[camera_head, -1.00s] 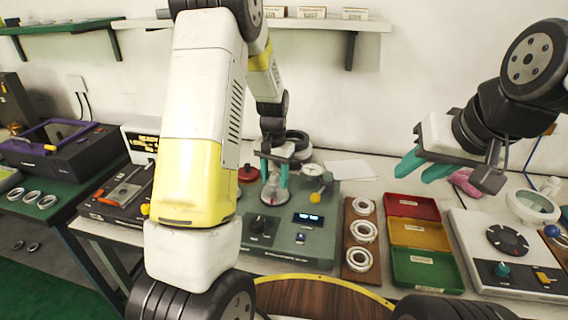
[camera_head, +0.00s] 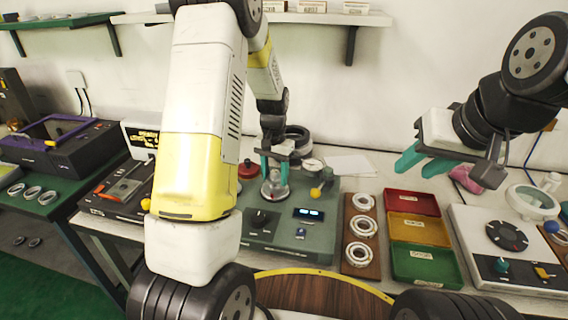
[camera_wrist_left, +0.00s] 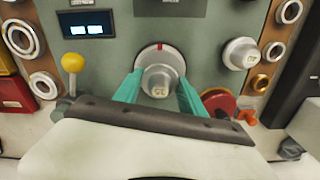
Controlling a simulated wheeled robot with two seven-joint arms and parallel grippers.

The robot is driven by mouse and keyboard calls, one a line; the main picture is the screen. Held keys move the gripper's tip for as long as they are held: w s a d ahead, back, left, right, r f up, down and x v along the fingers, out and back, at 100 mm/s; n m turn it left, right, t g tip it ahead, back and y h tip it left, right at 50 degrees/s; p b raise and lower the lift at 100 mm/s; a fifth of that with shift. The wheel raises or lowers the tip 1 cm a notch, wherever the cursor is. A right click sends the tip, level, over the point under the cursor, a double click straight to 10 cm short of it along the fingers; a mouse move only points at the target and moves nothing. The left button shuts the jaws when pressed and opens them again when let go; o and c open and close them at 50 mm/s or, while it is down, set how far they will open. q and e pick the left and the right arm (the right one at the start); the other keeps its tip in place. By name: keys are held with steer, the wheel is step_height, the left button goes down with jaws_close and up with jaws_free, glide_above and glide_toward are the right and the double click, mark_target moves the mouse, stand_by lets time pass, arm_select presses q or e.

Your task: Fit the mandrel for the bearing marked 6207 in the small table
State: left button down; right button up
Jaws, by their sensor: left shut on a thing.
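A grey metal mandrel (camera_wrist_left: 160,78) with an unclear marking on its end sits at the round seat with a red mark on the green-grey machine (camera_wrist_left: 205,30). My left gripper (camera_wrist_left: 158,92) is shut on it, one teal finger on each side. In the head view my left gripper (camera_head: 274,176) and the mandrel (camera_head: 275,190) are over the machine (camera_head: 290,238). I cannot tell whether the mandrel is fully seated. Another grey mandrel (camera_wrist_left: 240,53) stands to the right in the wrist view. My right gripper (camera_head: 422,162) is open and empty above the table's right side.
A yellow-knobbed lever (camera_wrist_left: 73,65) is beside the held mandrel. A brown board (camera_head: 347,262) with white rings, red, yellow and green trays (camera_head: 425,268), and a dial device (camera_head: 490,270) stand to the right. A red round thing (camera_head: 248,170) is close left of the left gripper.

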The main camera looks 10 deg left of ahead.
arm_select(q)
steer(key=shift+f, duration=0.2)
stand_by(0.5)
steer(key=shift+f, duration=0.4)
steer(key=shift+f, duration=0.2)
steer(key=c, duration=0.7)
jaws_free()
steer(key=shift+f, duration=0.1)
steer(key=shift+o, duration=0.5)
steer(key=shift+s, duration=0.1)
steer(key=shift+s+d+f, duration=0.1)
steer(key=shift+d, duration=0.1)
steer(key=r, duration=0.8)
steer(key=shift+w+a+r, duration=0.25)
steer(key=shift+a, duration=0.05)
